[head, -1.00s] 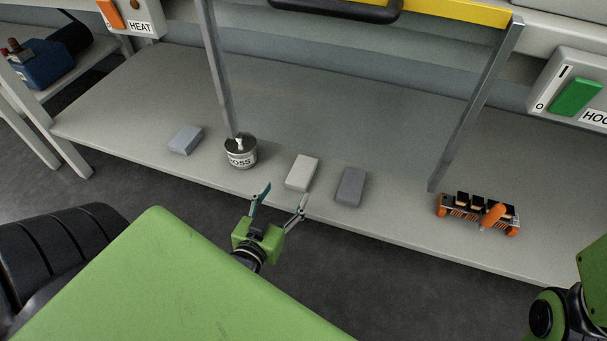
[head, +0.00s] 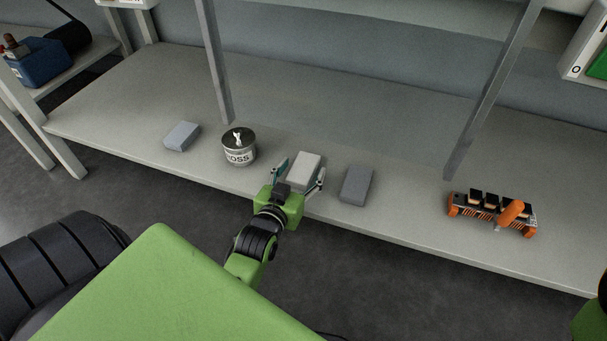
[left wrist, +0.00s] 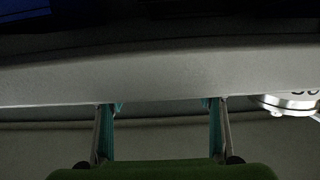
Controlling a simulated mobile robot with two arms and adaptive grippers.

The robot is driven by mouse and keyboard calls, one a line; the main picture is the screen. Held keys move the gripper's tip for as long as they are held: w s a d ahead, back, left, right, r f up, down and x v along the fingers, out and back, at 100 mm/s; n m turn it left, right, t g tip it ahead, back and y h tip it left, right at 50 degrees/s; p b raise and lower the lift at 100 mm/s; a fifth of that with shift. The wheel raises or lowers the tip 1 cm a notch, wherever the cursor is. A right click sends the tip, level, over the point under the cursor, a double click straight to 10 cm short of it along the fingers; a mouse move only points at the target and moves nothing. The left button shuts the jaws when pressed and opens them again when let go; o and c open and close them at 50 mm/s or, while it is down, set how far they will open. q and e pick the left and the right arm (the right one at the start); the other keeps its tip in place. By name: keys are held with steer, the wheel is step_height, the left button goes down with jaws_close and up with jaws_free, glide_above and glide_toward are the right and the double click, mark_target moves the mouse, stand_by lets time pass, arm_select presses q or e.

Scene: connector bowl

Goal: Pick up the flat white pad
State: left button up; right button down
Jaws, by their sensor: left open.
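The flat white pad (head: 306,167) lies on the grey bench near its front edge, in the middle of the head view. My left gripper (head: 300,175) is open and empty, with one finger on each side of the pad's near part. I cannot tell whether the fingers touch the pad or are above it. In the left wrist view the two fingers (left wrist: 161,103) stand wide apart before a pale band; I cannot make out the pad there. My right gripper is out of view.
A labelled tin (head: 239,147) stands just left of the gripper. A dark grey pad (head: 357,186) lies close on the right. A blue-grey pad (head: 182,136) lies farther left. An orange and black connector part (head: 492,211) sits at right, near a metal post (head: 490,95).

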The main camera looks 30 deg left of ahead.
arm_select(q)
steer(key=shift+w, duration=0.1)
steer(key=c, duration=1.1)
steer(key=shift+r, duration=0.1)
